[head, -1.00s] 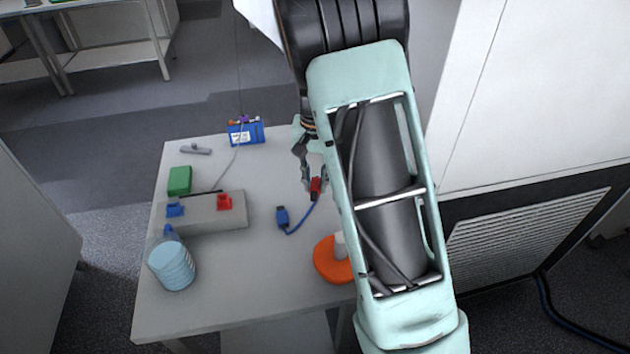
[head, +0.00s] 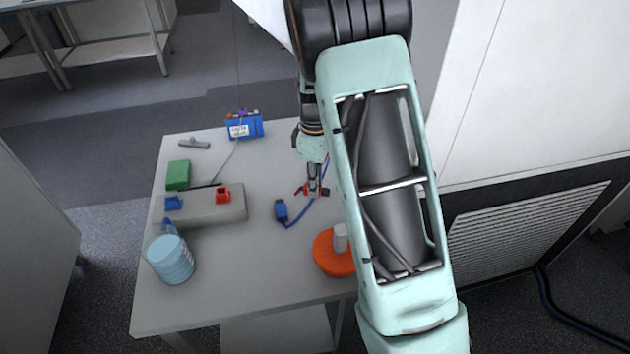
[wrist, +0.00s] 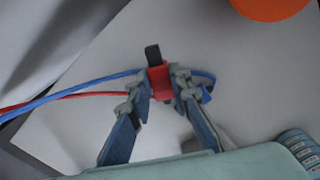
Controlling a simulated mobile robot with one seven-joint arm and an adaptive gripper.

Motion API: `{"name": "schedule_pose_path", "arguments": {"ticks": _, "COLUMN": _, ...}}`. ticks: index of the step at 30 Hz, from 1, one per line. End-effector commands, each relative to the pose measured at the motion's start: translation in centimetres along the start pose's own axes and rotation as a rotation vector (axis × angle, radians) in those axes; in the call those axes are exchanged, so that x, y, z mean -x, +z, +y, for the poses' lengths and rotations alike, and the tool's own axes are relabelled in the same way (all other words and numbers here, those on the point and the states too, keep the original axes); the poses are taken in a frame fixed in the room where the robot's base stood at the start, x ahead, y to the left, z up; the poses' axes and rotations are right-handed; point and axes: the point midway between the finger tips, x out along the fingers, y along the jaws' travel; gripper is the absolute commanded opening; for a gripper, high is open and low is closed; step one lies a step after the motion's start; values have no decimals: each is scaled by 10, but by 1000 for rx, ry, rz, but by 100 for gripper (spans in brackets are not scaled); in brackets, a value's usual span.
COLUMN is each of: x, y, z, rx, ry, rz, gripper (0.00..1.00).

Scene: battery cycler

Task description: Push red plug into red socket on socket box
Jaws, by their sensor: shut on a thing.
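My gripper (head: 313,191) is shut on the red plug, above the right part of the table. In the wrist view, the red plug (wrist: 159,80) sits between the fingertips of my gripper (wrist: 160,85), with its dark end pointing away. In the head view the fingers partly hide the red plug (head: 303,189). The grey socket box (head: 205,212) lies on the table to the left of my gripper. Its red socket (head: 223,195) is on top at the right and a blue socket (head: 173,202) at the left. The plug is well apart from the socket.
A blue plug (head: 281,211) with its cable lies between my gripper and the box.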

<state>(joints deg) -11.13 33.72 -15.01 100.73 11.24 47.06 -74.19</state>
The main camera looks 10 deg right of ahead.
Motion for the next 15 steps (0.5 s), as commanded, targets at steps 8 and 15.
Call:
{"name": "schedule_pose_path", "arguments": {"ticks": 8, "x": -5, "y": 0, "z": 0, "rx": 230, "ry": 0, "rz": 1, "gripper": 0}}
{"name": "schedule_pose_path", "arguments": {"ticks": 15, "x": -10, "y": 0, "z": 0, "rx": 265, "ry": 0, "rz": 1, "gripper": 0}}
